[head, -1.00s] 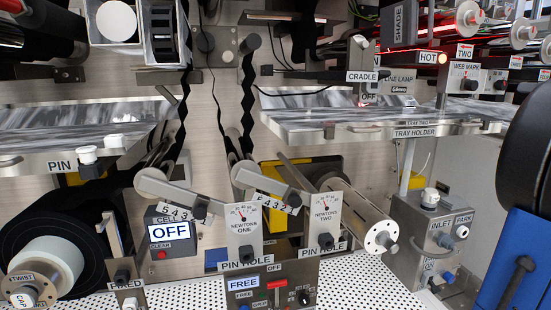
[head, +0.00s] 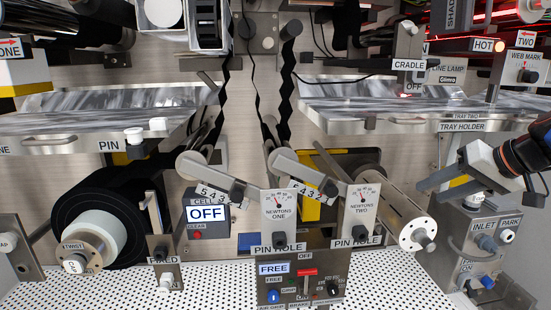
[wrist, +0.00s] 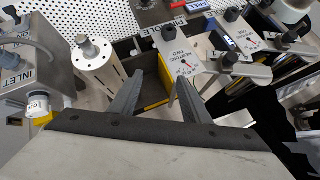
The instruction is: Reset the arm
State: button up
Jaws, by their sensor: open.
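My gripper (head: 436,190) is at the right of the head view, its two dark fingers pointing left, apart and with nothing between them. It is in front of the inlet/park box (head: 487,240) and below the tray holder (head: 462,127). In the wrist view my gripper (wrist: 155,92) shows both fingers spread. The arm behind the gripper runs out of the head view at the right edge.
A metal roller (head: 395,215) with a white end disc stands left of my gripper. The Newtons One gauge (head: 279,215) and a control box (head: 300,280) are at centre. A perforated white deck (head: 120,290) lies in front. Cable and hose loop beside the inlet box.

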jog(key=s+a+f+n+g+h, duration=0.1)
jog(key=s+a+f+h, duration=0.1)
jog(key=s+a+f, duration=0.3)
jog(key=s+a+f+n+g+h, duration=0.1)
jog(key=s+a+f, duration=0.4)
jog(key=s+f, duration=0.6)
notch_tip(320, 180, down, 4)
jog(key=shift+s+r+n+g+h, duration=0.1)
jog(key=shift+s+n+g+h, duration=0.15)
jog(key=shift+g+h, duration=0.4)
dwell(2.0)
